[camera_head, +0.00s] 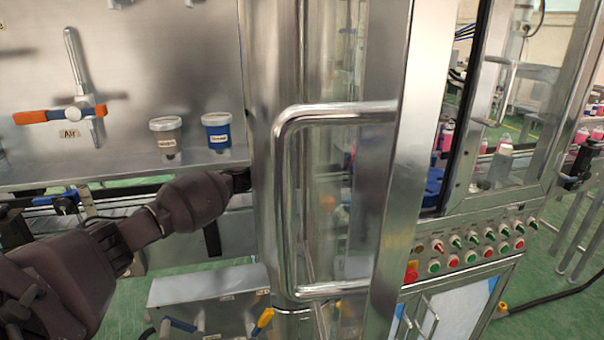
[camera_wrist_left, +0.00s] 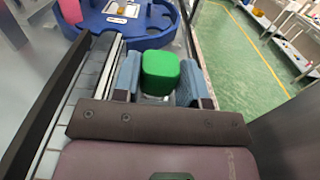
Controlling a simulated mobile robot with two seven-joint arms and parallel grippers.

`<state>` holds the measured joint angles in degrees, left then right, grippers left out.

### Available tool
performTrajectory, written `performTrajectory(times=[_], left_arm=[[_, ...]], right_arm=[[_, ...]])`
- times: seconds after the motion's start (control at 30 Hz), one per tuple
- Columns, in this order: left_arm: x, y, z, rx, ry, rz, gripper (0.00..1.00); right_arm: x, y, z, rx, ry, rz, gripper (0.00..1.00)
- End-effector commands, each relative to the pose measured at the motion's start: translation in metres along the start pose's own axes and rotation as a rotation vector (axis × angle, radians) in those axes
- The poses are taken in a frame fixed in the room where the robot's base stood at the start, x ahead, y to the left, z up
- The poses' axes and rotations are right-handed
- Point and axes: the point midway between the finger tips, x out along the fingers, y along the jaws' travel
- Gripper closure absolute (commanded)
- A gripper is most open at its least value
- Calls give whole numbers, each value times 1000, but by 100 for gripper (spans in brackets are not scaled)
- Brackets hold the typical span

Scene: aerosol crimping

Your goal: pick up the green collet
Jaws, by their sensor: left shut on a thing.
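The green collet (camera_wrist_left: 160,72) shows in the left wrist view as a rounded green block. It sits between the two blue finger pads of my left gripper (camera_wrist_left: 160,82), which is shut on it. A conveyor belt (camera_wrist_left: 72,112) runs along the left of the gripper, and a blue round fixture (camera_wrist_left: 120,22) lies just beyond it. In the head view my left arm reaches in from the left, and its gripper end goes behind the steel door frame, so the collet is hidden there. My right gripper is in neither view.
A steel door with a long handle (camera_head: 283,200) stands in the middle of the head view. A button panel (camera_head: 470,248) is at the right.

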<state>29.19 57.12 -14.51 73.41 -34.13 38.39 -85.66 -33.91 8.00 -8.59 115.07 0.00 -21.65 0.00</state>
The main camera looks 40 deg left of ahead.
Motion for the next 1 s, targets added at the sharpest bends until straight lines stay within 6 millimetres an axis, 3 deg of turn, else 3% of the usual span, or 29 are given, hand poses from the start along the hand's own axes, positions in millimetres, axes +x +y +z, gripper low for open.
performTrajectory(times=[0.23,1.0], left_arm=[[-1,0,33,5,-1,1,88],[-155,0,29,1,1,2,88]], right_arm=[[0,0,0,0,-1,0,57],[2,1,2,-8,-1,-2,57]])
